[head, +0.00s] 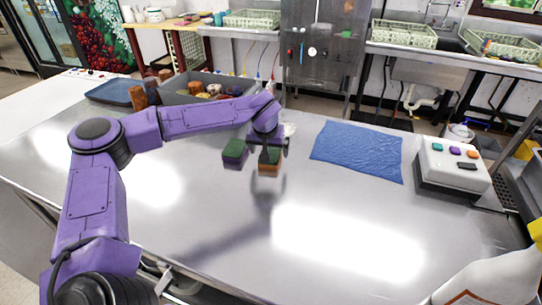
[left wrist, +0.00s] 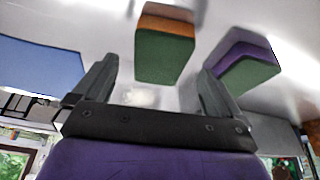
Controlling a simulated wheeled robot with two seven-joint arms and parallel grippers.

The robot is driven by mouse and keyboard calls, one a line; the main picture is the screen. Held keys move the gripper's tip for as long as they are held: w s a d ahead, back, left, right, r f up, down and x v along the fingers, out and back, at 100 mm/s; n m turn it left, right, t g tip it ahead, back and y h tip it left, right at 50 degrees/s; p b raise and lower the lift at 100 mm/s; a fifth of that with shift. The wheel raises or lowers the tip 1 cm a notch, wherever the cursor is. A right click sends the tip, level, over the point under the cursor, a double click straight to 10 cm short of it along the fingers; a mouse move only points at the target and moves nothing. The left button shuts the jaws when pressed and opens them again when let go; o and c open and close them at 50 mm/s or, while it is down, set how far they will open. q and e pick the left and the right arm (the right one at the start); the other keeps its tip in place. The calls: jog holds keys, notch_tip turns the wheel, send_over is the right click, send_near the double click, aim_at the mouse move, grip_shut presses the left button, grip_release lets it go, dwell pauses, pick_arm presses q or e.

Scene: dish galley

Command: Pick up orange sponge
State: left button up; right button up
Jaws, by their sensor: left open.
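The orange sponge (head: 268,168), with a green scrubbing layer, stands on the steel table. In the left wrist view the orange sponge (left wrist: 163,45) shows beyond and between the fingertips. A similar purple sponge (head: 235,151) with a green layer is just left of it; in the left wrist view the purple sponge (left wrist: 242,62) is at the right, partly behind a finger. My left gripper (head: 268,145) is open, pointing down close above the orange sponge; its fingers (left wrist: 156,72) hold nothing. Whether a finger touches the sponge cannot be told. My right gripper is not in view.
A blue cloth (head: 357,151) lies to the right. Further right is a white box with coloured buttons (head: 453,164). Behind my arm are a grey bin (head: 190,98) of items and a blue tray (head: 108,92). A white bottle (head: 495,280) is front right. The table's front middle is clear.

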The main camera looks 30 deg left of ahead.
pick_arm(q)
jog(key=x, duration=0.3)
jog(key=shift+w+a+f, duration=0.1)
jog(key=shift+w+f, duration=0.1)
jog(key=shift+f+p, duration=0.2)
jog(key=shift+p, duration=0.35)
jog(key=c, duration=1.1)
